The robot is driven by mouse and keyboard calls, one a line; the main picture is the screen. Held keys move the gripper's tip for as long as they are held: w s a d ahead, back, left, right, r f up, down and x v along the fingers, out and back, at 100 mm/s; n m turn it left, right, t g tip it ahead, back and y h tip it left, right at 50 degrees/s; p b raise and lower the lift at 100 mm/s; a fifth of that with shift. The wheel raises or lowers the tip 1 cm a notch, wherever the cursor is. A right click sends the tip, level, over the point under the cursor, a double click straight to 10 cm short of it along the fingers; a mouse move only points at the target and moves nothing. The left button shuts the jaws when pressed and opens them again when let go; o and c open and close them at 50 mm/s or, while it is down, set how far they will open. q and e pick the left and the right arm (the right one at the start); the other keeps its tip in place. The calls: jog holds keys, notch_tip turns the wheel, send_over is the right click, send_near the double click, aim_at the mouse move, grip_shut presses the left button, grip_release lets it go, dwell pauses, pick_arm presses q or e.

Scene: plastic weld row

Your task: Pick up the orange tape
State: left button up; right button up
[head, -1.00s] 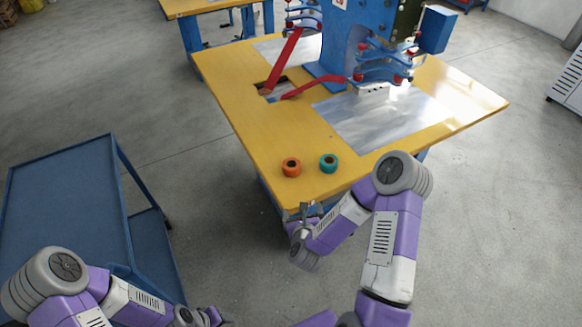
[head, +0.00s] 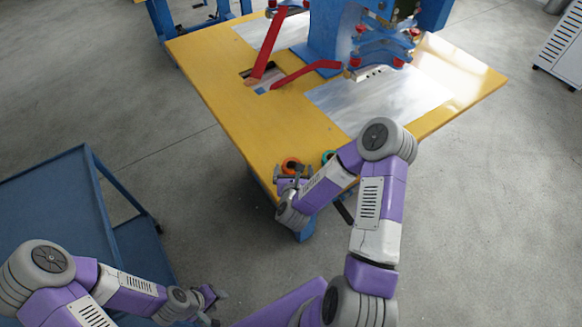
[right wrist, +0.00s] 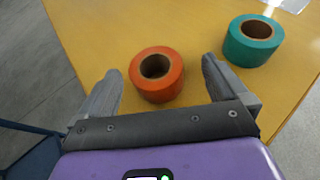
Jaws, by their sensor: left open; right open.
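The orange tape (right wrist: 157,75) is a roll lying flat on the yellow table, with its hole facing up. In the head view the orange tape (head: 291,165) shows just beyond my right gripper (head: 291,172), partly covered by it. In the right wrist view my right gripper (right wrist: 162,85) is open, and the roll sits between and slightly ahead of its fingers, apparently not gripped. My left gripper (head: 213,297) is open and empty, low at the left, away from the table.
A teal tape roll (right wrist: 252,40) lies to the right of the orange one. The yellow table (head: 225,100) carries a blue machine (head: 325,40) with red arms and metal plates. A blue cart (head: 50,205) stands at the left.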

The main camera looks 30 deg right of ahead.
aim_at(292, 162)
jog(key=x, duration=0.4)
jog(key=shift+w+a+f+b, duration=0.15)
jog(key=shift+w+a+b, duration=0.1)
jog(key=shift+b, duration=0.1)
jog(key=c, duration=1.1)
